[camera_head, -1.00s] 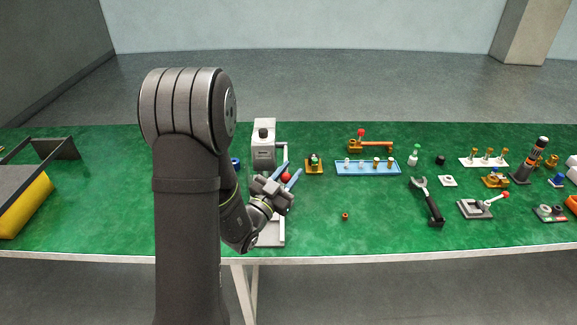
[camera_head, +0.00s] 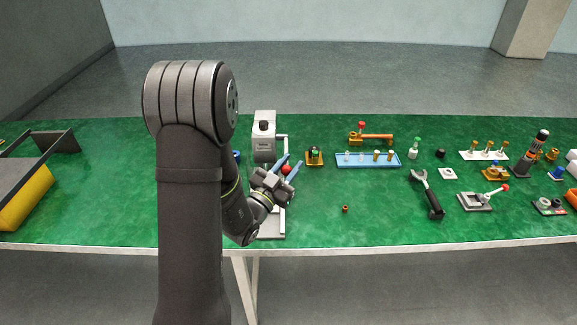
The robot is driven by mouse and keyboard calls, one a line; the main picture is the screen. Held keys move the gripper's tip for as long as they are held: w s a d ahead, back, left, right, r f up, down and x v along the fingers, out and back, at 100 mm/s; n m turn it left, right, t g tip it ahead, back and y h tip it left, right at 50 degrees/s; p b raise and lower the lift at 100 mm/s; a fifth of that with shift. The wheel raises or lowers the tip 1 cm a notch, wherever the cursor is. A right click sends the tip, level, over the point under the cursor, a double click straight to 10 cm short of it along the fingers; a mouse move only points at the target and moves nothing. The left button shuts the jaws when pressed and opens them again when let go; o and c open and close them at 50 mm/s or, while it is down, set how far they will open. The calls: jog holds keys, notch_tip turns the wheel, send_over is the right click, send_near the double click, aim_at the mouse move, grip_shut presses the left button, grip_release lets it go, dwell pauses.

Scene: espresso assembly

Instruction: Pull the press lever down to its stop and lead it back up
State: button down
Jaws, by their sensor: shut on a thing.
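The press (camera_head: 264,123) is a light grey machine with a dark knob on top, standing on the green table. Its pale lever (camera_head: 285,147) comes off the right side of the body and runs down to a red ball knob (camera_head: 287,170). My gripper (camera_head: 288,166) has its blue fingers on either side of the red knob and is shut on it. The gripper body and wrist sit in front of the press and hide its lower middle. Part of its pale base (camera_head: 271,228) shows below.
An orange-brown fixture (camera_head: 314,158) stands close right of the lever. Farther right are a blue tray (camera_head: 368,160), a portafilter-like tool (camera_head: 428,197) and several small parts. A small brown ring (camera_head: 345,209) lies on clear green table at front.

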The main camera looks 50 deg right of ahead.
jog(key=shift+s+a+f+g+y, duration=0.15)
jog(key=shift+s+f+y, duration=0.1)
jog(key=shift+f, duration=0.4)
jog(key=shift+s+d+f+g+y, duration=0.1)
jog(key=shift+s+f+g+y, duration=0.1)
jog(key=shift+f, duration=0.4)
jog(key=c, duration=1.2)
grip_release()
jog(key=shift+o, duration=0.5)
jog(key=shift+w+r+h, duration=0.1)
jog(key=shift+r+h, duration=0.15)
jog(key=shift+r, duration=0.2)
jog(key=w+a+f, duration=0.1)
jog(key=a+f, duration=1.1)
jog(key=a, duration=0.3)
jog(key=shift+w, duration=0.2)
jog(key=shift+f, duration=0.1)
